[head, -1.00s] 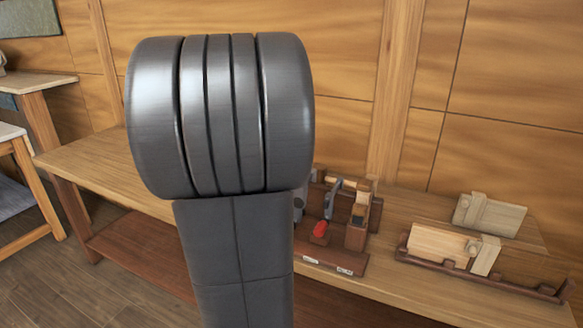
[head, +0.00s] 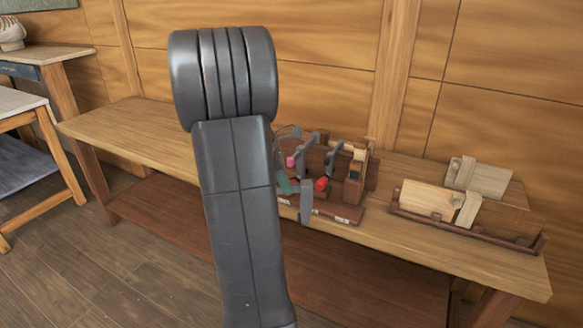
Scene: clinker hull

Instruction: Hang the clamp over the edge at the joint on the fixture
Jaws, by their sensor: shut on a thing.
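My gripper (head: 306,202) is mostly hidden behind my own arm; a grey part of it shows at the front left of the clamp rack (head: 348,217). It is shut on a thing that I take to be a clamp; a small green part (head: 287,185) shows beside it. Other grey clamps (head: 334,158) stand in the rack, with pink and red parts showing. The fixture (head: 480,238) is a dark rail at the right of the bench. It bears a pale board (head: 425,198) with a block (head: 467,208) across its right end. Which spot is the joint is unclear.
The long wooden bench (head: 140,133) is bare at its left. Another pale board with a block (head: 485,180) lies behind the fixture. A wooden wall (head: 500,60) closes off the back. My arm blocks the bench's middle left. Another table (head: 20,105) stands at far left.

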